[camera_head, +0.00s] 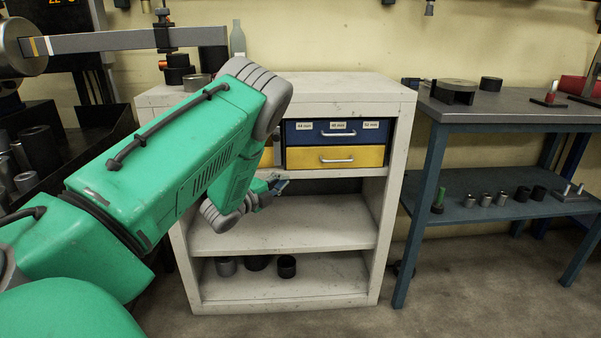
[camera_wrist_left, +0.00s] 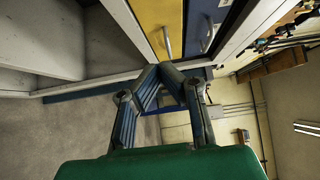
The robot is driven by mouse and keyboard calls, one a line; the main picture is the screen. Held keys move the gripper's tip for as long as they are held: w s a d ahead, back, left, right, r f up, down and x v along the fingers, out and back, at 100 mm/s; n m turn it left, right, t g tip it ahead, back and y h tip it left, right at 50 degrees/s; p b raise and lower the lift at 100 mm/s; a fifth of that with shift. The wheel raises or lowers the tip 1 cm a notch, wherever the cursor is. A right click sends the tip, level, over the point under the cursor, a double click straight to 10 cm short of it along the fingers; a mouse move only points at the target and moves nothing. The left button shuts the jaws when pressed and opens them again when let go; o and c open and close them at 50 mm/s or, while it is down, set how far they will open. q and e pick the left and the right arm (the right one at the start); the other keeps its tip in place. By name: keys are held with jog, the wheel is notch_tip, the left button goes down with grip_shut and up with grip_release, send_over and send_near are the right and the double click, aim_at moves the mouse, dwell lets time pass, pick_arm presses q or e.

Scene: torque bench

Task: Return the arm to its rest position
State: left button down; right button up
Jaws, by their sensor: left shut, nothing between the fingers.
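My left arm comes in from the left in the head view, green with grey joints, and crosses in front of the white shelf unit (camera_head: 290,240). My left gripper (camera_head: 279,187) is in front of the unit, below the drawers and near the upper open shelf. In the left wrist view the gripper (camera_wrist_left: 168,72) has its fingertips together with nothing between them. A yellow drawer (camera_head: 335,157) with a silver handle sits under a blue drawer (camera_head: 315,133); both look shut. They also show in the left wrist view, at the top. My right gripper is not in view.
Several dark and grey cylinders (camera_head: 286,266) stand on the unit's bottom shelf. A blue-framed bench (camera_head: 520,112) with metal parts stands at the right. The floor between unit and bench is clear.

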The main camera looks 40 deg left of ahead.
pick_arm(q)
jog(key=s+d+f+n+g+p, duration=0.3)
jog(key=s+d+f+n+g, duration=0.3)
jog(key=d, duration=0.3)
jog(key=s+d+f+n+g+p, duration=0.3)
jog(key=s+d+f+n, duration=0.3)
jog(key=d, duration=0.3)
jog(key=s+d+n+g+p, duration=0.1)
jog(key=s+d+g, duration=0.1)
jog(key=s+d, duration=0.2)
jog(key=s+d+f+n+g+p, duration=0.1)
jog(key=s+d, duration=0.4)
jog(key=s, duration=0.6)
jog(key=s+d+n+g+h+p, duration=0.1)
jog(key=s+d+n+g, duration=0.1)
jog(key=s+d+g, duration=0.3)
jog(key=s, duration=0.2)
jog(key=shift+s+f+p, duration=0.3)
jog(key=shift+s, duration=0.1)
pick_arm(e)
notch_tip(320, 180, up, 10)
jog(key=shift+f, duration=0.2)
pick_arm(q)
jog(key=shift+d, duration=0.2)
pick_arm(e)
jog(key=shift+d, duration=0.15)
pick_arm(q)
jog(key=shift+a, duration=0.1)
